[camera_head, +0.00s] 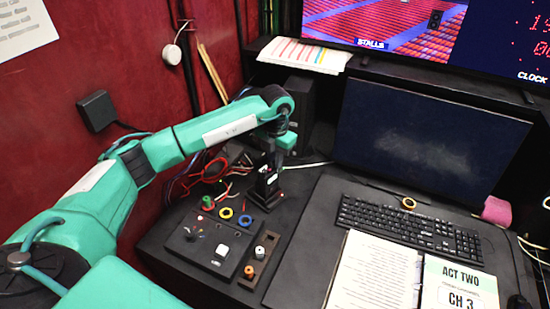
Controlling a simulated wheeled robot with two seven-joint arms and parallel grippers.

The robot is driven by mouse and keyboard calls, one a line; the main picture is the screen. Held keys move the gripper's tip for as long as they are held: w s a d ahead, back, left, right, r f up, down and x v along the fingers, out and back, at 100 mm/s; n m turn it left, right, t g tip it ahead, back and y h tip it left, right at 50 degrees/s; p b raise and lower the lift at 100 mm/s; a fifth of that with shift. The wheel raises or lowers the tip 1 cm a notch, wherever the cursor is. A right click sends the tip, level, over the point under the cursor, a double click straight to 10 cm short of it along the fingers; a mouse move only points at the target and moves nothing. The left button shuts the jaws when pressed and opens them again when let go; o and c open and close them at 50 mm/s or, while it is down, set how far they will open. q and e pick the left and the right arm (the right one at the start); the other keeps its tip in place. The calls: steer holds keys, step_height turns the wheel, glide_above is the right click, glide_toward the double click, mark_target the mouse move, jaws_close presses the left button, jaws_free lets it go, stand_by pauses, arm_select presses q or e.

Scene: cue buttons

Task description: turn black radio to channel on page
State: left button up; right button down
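The page (432,290) at the bottom right reads "ACT TWO" and "CH 3" in large print, with a smaller line too small to read. My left gripper (266,196) points down over the back of the black control panel, right of the coloured rings. Its fingers are dark and small here, so I cannot tell whether they are open or shut. A dark shape blends with them, and I cannot tell whether that is the black radio. A small dark unit with a white knob (260,252) stands at the panel's right. My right gripper is out of view.
The control panel (180,240) carries green, yellow and blue rings and a white cube-like button (222,251). A keyboard (410,228), an open script (372,275) and a dark monitor (425,140) lie to the right. Loose red cables (212,170) lie behind the panel.

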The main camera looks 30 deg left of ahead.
arm_select(q)
jaws_close()
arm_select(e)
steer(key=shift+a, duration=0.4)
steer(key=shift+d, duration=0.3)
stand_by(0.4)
arm_select(q)
steer(key=o, duration=0.6)
jaws_free()
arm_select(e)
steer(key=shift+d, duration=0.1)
arm_select(q)
steer(key=shift+o, duration=0.2)
steer(key=shift+r, duration=0.15)
